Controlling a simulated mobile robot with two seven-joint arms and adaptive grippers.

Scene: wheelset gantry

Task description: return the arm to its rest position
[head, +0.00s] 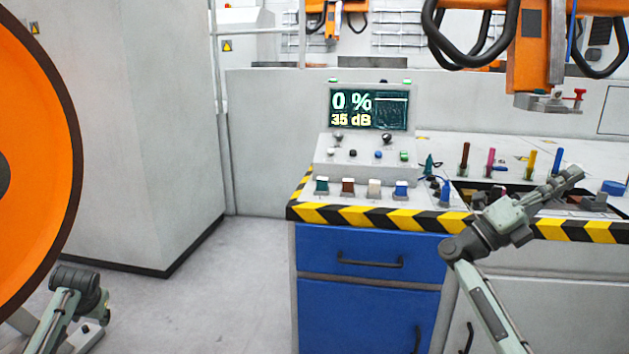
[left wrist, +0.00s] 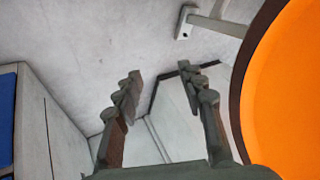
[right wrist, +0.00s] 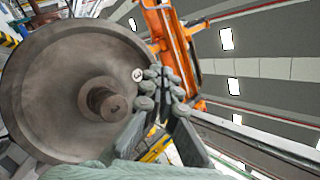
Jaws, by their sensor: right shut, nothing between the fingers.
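My right arm (head: 490,305) reaches up from the lower right in the head view. Its gripper (head: 573,174) is above the workbench's striped front edge, pointing up and to the right. In the right wrist view the fingers (right wrist: 162,78) are together with nothing between them. My left arm (head: 60,315) shows only at the lower left of the head view, beside the orange wheel (head: 38,150); I cannot make out its fingers there. In the left wrist view the left gripper (left wrist: 160,75) has its fingers wide apart and empty, with the wheel to the right.
The workbench (head: 470,222) carries a display console (head: 368,108), coloured knobs and several upright coloured-handled tools. An orange hoist (head: 530,45) hangs at the upper right. A grey cabinet (head: 140,130) stands left; the floor (head: 225,290) before it is clear. A grey wheel (right wrist: 65,60) fills the right wrist view's left side.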

